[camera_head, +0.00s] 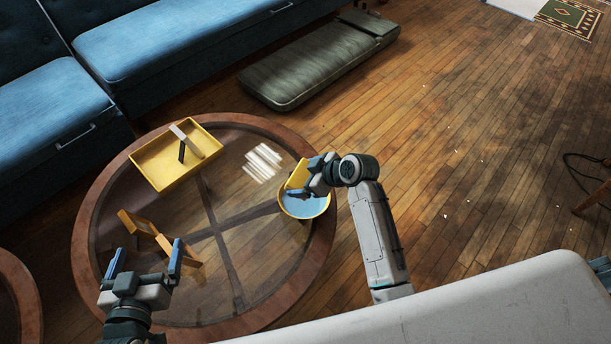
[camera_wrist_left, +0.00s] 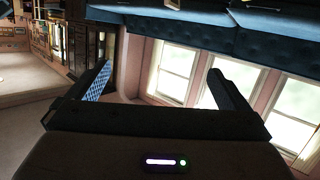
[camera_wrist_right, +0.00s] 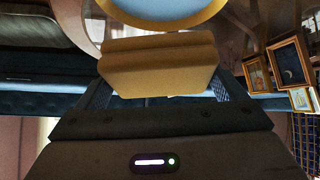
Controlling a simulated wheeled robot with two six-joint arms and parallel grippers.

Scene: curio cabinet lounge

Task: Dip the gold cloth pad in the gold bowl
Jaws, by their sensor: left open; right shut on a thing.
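The gold bowl (camera_head: 304,213) stands at the right side of the round glass table, with pale blue inside. Its rim and blue inside also show at the top of the right wrist view (camera_wrist_right: 165,22). My right gripper (camera_head: 304,190) is shut on the gold cloth pad (camera_head: 298,174), which fills the middle of the right wrist view (camera_wrist_right: 158,62). The pad is at the bowl's upper left edge in the head view; I cannot tell if it touches the blue inside. My left gripper (camera_head: 146,262) is open and empty near the table's lower left; its fingers also show in the left wrist view (camera_wrist_left: 158,88).
A yellow tray (camera_head: 165,178) with a grey and a dark piece in it is on the table's far left. Gold frames (camera_head: 152,228) stand near my left gripper. The middle of the glass table (camera_head: 235,225) is clear. A blue sofa (camera_head: 190,50) is behind.

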